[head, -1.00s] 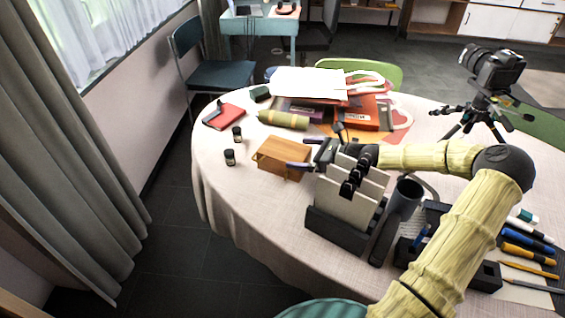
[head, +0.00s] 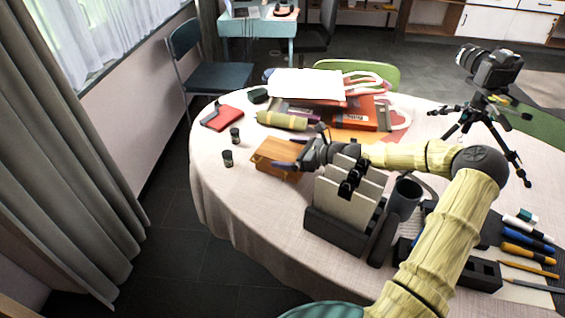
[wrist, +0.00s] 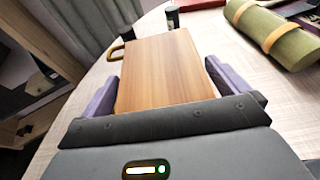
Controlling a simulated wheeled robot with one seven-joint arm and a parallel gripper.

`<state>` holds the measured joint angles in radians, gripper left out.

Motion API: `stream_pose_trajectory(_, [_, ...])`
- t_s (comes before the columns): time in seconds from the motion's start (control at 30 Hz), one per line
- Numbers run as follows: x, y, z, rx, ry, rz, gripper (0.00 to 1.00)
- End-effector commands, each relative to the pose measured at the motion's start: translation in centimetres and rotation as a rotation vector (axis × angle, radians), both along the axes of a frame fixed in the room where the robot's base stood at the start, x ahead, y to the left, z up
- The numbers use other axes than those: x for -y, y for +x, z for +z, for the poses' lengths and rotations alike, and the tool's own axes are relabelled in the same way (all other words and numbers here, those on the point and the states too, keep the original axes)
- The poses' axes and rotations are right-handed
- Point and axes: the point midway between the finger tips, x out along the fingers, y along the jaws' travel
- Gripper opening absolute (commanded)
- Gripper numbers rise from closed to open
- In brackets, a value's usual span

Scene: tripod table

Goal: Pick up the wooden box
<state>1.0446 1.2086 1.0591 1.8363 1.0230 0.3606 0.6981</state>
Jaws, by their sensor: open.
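The wooden box (head: 277,154) is a small brown box on the pale tablecloth, near the left side of the round table. In the wrist view the box (wrist: 160,72) lies straight ahead, with its near part between the two purple fingers. My gripper (head: 297,154) is open, with one finger along each side of the box. In the wrist view a narrow gap shows at the right finger of my gripper (wrist: 163,88); I cannot tell whether the left finger touches. The gripper hides the right end of the box in the head view.
Two small dark jars (head: 231,147) stand left of the box. A green roll (head: 283,120) lies behind it. A file holder with white folders (head: 345,205) stands close below my arm. A camera on a tripod (head: 488,75) stands at right. Bare cloth lies in front-left.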

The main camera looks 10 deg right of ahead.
Motion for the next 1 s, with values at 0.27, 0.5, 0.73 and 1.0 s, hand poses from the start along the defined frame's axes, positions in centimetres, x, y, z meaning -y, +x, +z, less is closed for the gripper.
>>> stream_pose_trajectory(0.27, [0.02, -0.02, -0.01, 0.0, 0.0, 0.0, 0.98])
stream_pose_trajectory(0.5, [0.03, -0.02, -0.02, -0.001, -0.001, 0.0, 0.51])
stream_pose_trajectory(0.73, [-0.03, 0.01, 0.21, 0.003, 0.001, 0.002, 0.2])
stream_pose_trajectory(1.0, [-0.02, 0.03, 0.73, 0.004, 0.001, 0.002, 0.2])
